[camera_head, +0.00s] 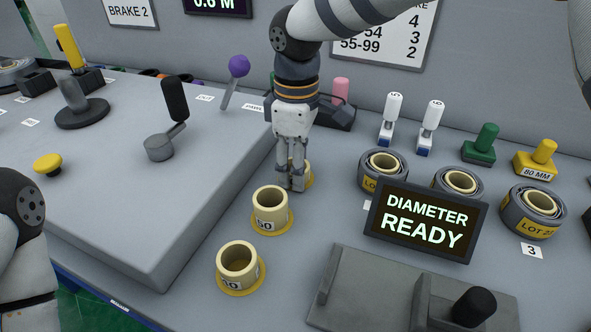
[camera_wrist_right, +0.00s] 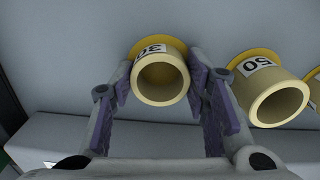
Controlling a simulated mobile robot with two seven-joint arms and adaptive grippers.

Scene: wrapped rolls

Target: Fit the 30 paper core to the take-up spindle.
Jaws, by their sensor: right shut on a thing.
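The 30 paper core (camera_wrist_right: 161,78) is a cream tube with a yellow base ring and a white label. It sits between the purple finger pads of my right gripper (camera_wrist_right: 164,92) in the right wrist view. In the head view my right gripper (camera_head: 291,184) points down and is shut on this core (camera_head: 306,173), which is mostly hidden behind the fingers. The core appears upright at the table surface; I cannot tell if it is lifted. A grey post on a round dark base (camera_head: 80,110) stands at the left and may be the take-up spindle. My left gripper is out of view.
The 50 core (camera_head: 269,208) and another cream core (camera_head: 238,262) stand nearer on yellow bases. A raised grey block (camera_head: 180,215) lies left of the cores. A black lever (camera_head: 174,105) and a purple-knobbed lever (camera_head: 238,68) rise from it. A "DIAMETER READY" display (camera_head: 425,222) stands right.

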